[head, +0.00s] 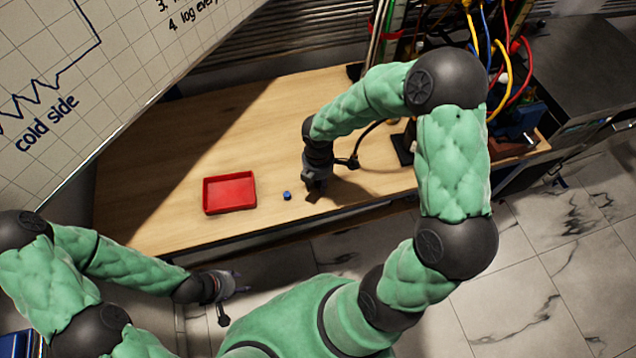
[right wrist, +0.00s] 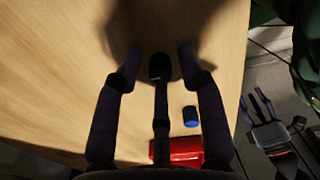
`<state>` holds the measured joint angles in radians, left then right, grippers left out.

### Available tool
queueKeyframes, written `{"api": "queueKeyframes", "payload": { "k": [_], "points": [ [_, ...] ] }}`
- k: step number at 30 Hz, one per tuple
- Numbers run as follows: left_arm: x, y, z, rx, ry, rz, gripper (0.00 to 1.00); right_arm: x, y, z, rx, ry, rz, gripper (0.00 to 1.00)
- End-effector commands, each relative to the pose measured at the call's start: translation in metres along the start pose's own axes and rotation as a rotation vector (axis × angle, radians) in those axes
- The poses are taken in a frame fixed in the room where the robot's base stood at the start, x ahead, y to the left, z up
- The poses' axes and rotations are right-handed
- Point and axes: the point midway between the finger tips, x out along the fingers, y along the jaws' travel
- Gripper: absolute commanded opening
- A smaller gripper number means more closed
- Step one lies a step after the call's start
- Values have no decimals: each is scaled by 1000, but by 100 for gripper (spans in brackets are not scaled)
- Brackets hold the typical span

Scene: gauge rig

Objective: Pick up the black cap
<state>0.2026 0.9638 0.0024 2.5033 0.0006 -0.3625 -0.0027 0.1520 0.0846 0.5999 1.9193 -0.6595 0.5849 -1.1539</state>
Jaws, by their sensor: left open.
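The black cap (right wrist: 158,66) appears in the right wrist view as a small dark block in the middle, between the fingertips of my right gripper (right wrist: 158,58). It overlaps the end of the middle finger, and gaps show between it and both side fingers. I cannot tell whether it touches the middle finger or the table. In the head view my right gripper (head: 314,184) points down over the table, and the cap cannot be made out there. My left gripper (head: 232,282) is open and empty, off the table's near edge; it also shows in the right wrist view (right wrist: 262,108).
A small blue cap (head: 287,195) stands on the wooden table (head: 150,195), left of my right gripper. A red tray (head: 230,208) is further left. A rig with coloured cables (head: 495,60) stands at the back right. The table's left part is clear.

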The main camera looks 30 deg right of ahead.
Motion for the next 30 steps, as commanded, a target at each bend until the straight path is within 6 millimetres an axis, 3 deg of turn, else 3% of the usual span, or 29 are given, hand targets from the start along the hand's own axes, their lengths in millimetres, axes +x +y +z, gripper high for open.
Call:
{"api": "queueKeyframes", "payload": {
  "k": [1,3,17,25,30],
  "points": [
    [0,0,0,0,0,0,46,0,0,0,0,0,0,18],
    [0,0,0,0,0,0,46,0,0,0,0,0,0,5],
    [-2,1,0,0,0,0,46,-5,0,0,0,0,1,5],
    [-13,5,0,0,0,0,46,-35,0,0,0,-1,2,5],
    [-25,9,1,0,0,0,46,-64,-22,-12,-2,-1,2,5]
  ]
}}
